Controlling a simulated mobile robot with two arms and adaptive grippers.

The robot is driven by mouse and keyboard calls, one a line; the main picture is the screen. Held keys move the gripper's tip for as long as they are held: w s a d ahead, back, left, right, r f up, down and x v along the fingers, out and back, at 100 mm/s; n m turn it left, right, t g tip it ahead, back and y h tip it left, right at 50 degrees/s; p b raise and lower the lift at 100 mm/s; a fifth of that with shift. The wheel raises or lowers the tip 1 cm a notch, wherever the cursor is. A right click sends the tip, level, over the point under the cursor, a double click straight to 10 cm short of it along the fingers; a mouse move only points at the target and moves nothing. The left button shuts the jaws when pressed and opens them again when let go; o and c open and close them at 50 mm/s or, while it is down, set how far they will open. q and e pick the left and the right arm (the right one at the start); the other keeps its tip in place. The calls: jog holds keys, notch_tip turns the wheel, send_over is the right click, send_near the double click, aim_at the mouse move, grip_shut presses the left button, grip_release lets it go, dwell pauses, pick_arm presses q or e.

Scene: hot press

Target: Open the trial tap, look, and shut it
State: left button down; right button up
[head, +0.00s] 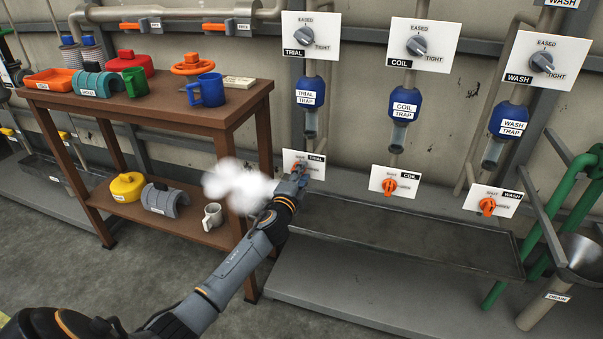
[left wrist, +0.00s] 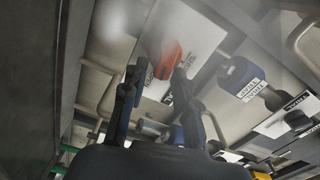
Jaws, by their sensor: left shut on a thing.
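The trial tap's white plate (head: 316,163) is on the wall below the blue trial trap (head: 309,84). My left gripper (head: 299,175) is at this plate and mostly hides its tap. In the left wrist view the orange tap handle (left wrist: 169,60) is at the fingertips, and my left gripper (left wrist: 155,82) is shut on it. The handle's exact setting cannot be read. White steam (head: 238,184) hangs left of the gripper; haze also shows in the left wrist view. The grey trial dial (head: 303,36) is above the trap. My right gripper is not in view.
The coil tap (head: 389,186) and wash tap (head: 487,206) are to the right. A long metal tray (head: 400,237) runs below the taps. A brown table (head: 150,106) with cups and moulds stands left. A drain funnel (head: 585,255) and green pipes are at far right.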

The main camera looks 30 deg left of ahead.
pick_arm(q)
jog(key=shift+a+f+m, duration=0.1)
jog(key=shift+f+m, duration=0.15)
jog(key=shift+m, duration=0.75)
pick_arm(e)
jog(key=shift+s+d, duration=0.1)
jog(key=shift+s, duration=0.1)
pick_arm(q)
jog(key=c, duration=1.3)
grip_release()
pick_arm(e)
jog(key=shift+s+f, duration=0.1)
pick_arm(q)
jog(key=v, duration=1.2)
